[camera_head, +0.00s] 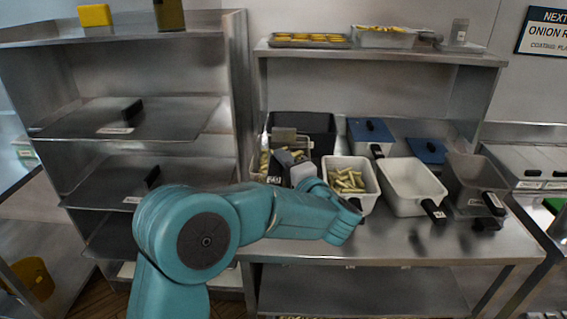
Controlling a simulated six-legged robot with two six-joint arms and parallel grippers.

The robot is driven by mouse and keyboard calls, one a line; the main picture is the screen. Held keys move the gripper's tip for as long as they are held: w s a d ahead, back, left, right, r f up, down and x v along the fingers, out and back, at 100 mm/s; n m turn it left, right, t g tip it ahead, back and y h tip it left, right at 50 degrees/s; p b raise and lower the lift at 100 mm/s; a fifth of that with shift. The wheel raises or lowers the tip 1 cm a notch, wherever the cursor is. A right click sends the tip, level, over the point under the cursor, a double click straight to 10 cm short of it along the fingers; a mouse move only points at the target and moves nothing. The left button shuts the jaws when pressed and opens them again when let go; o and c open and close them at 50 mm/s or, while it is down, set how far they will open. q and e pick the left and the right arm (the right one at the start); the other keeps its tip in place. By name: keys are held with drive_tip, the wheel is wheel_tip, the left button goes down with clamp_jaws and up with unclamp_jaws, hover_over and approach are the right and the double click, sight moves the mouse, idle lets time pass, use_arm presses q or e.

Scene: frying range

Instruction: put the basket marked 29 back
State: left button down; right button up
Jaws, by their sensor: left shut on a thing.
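My left arm, teal, reaches in from the lower left and bends back at the table. Its grey left gripper (290,170) is shut at the front of a basket holding yellow-green sticks (264,162), where the handle would be. The arm and gripper hide most of this basket. A small label (273,180) beside the gripper is too small to read surely, so I cannot confirm that it says 29. The basket sits at or just above the steel table (400,240), in front of a black bin (305,128). My right gripper is not in view.
A white container of similar sticks (350,180) stands close right of the gripper. An empty white container (411,185) and grey containers (474,180) follow to the right. The table's front strip is clear.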

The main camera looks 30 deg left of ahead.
use_arm(q)
drive_tip(key=shift+f, duration=0.25)
drive_tip(key=c, duration=0.8)
unclamp_jaws()
drive_tip(key=shift+f, duration=0.1)
drive_tip(key=shift+d, duration=0.15)
drive_tip(key=b+v, duration=0.1)
drive_tip(key=v, duration=1.5)
drive_tip(key=shift+d, duration=0.15)
